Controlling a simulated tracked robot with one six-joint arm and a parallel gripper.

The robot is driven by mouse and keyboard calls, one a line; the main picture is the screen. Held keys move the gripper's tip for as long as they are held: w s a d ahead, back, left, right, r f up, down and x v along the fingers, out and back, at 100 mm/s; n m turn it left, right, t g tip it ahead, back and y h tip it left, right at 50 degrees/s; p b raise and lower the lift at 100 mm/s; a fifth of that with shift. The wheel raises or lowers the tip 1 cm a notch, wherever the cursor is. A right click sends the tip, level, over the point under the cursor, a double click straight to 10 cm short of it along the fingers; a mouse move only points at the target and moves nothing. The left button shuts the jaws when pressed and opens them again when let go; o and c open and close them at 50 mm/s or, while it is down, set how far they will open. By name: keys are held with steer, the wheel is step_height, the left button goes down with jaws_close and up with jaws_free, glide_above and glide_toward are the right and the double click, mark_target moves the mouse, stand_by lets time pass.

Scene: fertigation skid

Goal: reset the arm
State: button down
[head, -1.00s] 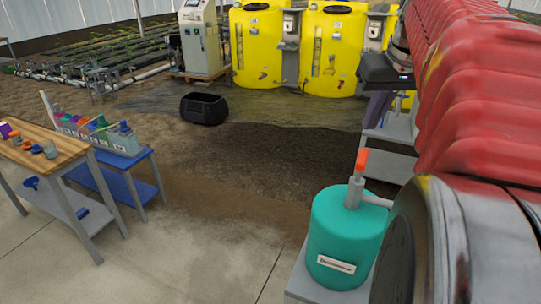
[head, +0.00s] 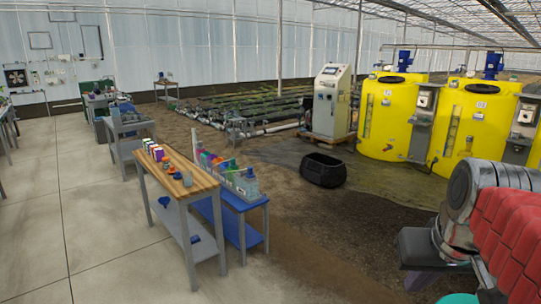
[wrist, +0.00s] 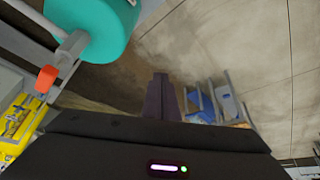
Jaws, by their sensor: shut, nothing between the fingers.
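My arm (head: 505,220), with red covers and grey joints, reaches in from the right edge of the head view. My gripper (wrist: 162,80) shows in the wrist view as two dark fingers together, shut and empty. In the head view its dark fingers (head: 418,281) hang below the grey wrist block at lower right. They are apart from the benches. The teal tank (wrist: 95,28) with its grey pump head and orange tip (wrist: 46,78) is at upper left of the wrist view. Only a sliver of the tank (head: 458,298) shows in the head view.
A wooden-topped bench (head: 178,178) and a blue stand (head: 238,203) with bottles are left of centre. A black tub (head: 323,170) lies on the soil. Yellow tanks (head: 391,118) and a control cabinet (head: 332,101) stand behind. The left concrete floor (head: 80,230) is open.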

steer(key=s+a+f+n, duration=0.1)
steer(key=s+a+f, duration=0.2)
steer(key=a+f, duration=0.2)
steer(key=s+a+f+n+y, duration=0.1)
steer(key=s+a+f, duration=0.2)
steer(key=a+f, duration=0.2)
steer(key=shift+a+t, duration=0.3)
steer(key=shift+a, duration=0.15)
steer(key=shift+s+d+f, duration=0.1)
stand_by(0.6)
